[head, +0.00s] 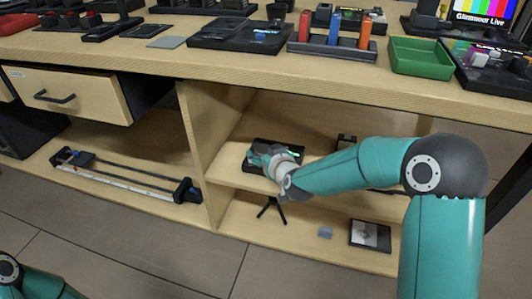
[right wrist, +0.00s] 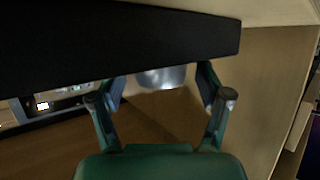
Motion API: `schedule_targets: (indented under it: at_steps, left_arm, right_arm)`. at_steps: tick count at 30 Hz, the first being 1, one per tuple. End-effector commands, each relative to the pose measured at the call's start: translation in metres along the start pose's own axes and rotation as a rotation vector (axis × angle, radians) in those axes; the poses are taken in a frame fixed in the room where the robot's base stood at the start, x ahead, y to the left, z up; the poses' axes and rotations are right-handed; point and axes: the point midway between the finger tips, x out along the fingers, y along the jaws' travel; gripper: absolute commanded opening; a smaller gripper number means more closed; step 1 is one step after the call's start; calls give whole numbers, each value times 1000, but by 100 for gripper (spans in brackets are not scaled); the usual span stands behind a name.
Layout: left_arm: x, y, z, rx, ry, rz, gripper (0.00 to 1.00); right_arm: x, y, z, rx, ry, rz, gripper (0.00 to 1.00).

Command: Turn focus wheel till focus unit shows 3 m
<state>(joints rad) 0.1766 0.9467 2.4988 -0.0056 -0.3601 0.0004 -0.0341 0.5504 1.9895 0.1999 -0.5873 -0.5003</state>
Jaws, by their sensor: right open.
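My right gripper (head: 262,157) reaches into the middle shelf under the bench, at a black unit (head: 289,148) that it partly covers. In the right wrist view my right gripper (right wrist: 160,92) is open. A pale grey rounded piece (right wrist: 162,76), perhaps the focus wheel, shows between and just beyond its fingers, below a wide black body (right wrist: 110,45). I cannot tell whether the fingers touch it. A small lit panel (right wrist: 58,100) shows at the left there, too small to read. My left gripper is out of view; only a part of my left arm shows at the lower left.
The bench top (head: 130,53) is above my right forearm. A divider (head: 202,140) stands left of the shelf. A small black tripod (head: 271,208), a grey block (head: 325,232) and a framed panel (head: 370,236) are on the lower shelf. A slider rail (head: 125,180) lies at the left.

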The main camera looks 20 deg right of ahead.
Motion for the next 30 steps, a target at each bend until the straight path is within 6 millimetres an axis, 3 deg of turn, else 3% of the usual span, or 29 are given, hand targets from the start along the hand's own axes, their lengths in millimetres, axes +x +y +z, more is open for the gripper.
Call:
schedule_targets:
  at_steps: [2, 13, 20, 30]
  left_arm:
    - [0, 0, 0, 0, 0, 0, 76]
    - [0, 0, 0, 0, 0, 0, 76]
    - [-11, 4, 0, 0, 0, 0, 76]
    - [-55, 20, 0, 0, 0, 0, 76]
  right_arm:
    - [0, 0, 0, 0, 0, 0, 77]
    - [0, -1, 0, -1, 0, -1, 17]
    - [-1, -4, -4, 20, 1, 38, 18]
    - [-1, -8, -6, 124, -1, 300, 17]
